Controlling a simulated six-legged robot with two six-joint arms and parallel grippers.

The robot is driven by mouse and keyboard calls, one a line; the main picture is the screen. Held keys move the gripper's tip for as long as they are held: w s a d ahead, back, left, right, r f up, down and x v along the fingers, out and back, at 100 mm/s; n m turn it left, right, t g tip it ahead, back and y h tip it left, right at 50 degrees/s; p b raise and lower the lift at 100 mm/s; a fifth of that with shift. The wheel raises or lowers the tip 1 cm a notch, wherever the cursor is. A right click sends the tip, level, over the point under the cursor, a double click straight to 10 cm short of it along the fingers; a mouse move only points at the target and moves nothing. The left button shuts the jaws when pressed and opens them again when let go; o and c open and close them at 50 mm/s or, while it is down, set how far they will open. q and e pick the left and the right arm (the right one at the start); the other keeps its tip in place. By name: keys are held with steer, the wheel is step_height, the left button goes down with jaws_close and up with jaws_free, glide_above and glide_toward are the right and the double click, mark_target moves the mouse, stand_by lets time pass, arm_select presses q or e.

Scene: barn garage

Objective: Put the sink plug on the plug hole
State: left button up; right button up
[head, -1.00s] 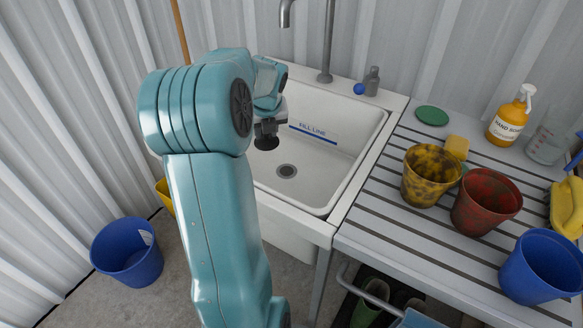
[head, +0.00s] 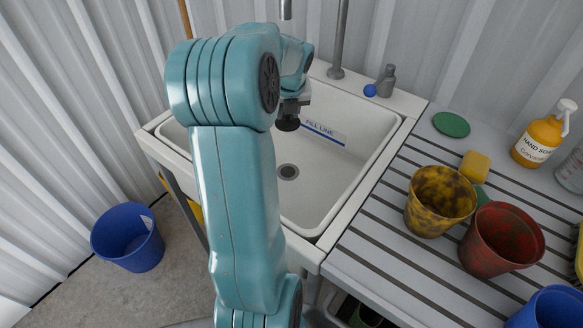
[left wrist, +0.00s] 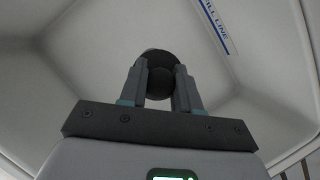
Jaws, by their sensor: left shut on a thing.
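The sink plug (head: 288,124) is a dark round disc held by my left gripper (head: 291,107), above the white sink basin (head: 325,185). In the left wrist view the plug (left wrist: 157,57) sits between the two fingertips of my left gripper (left wrist: 160,80), which are shut on it. The plug hole (head: 287,172) is a grey-rimmed drain in the basin floor, uncovered, and shows lower in the head view than the plug. The plug is apart from it. The plug hole does not show in the left wrist view. My right gripper is not in view.
A tap (head: 338,45) rises behind the basin, with a blue ball-like knob (head: 370,90) on the back rim. The slatted drainboard (head: 375,225) at right holds a yellow mottled pot (head: 440,201), a red pot (head: 500,238) and a soap bottle (head: 541,138). A blue bucket (head: 128,237) stands on the floor.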

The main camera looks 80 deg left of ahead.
arm_select(q)
steer(key=shift+s+f+b, duration=0.1)
steer(key=shift+f+b, duration=3.6)
steer(key=shift+f, duration=6.25)
steer(key=shift+f, duration=0.15)
steer(key=o, duration=1)
steer(key=shift+p+v, duration=2.3)
steer(key=shift+v, duration=3.85)
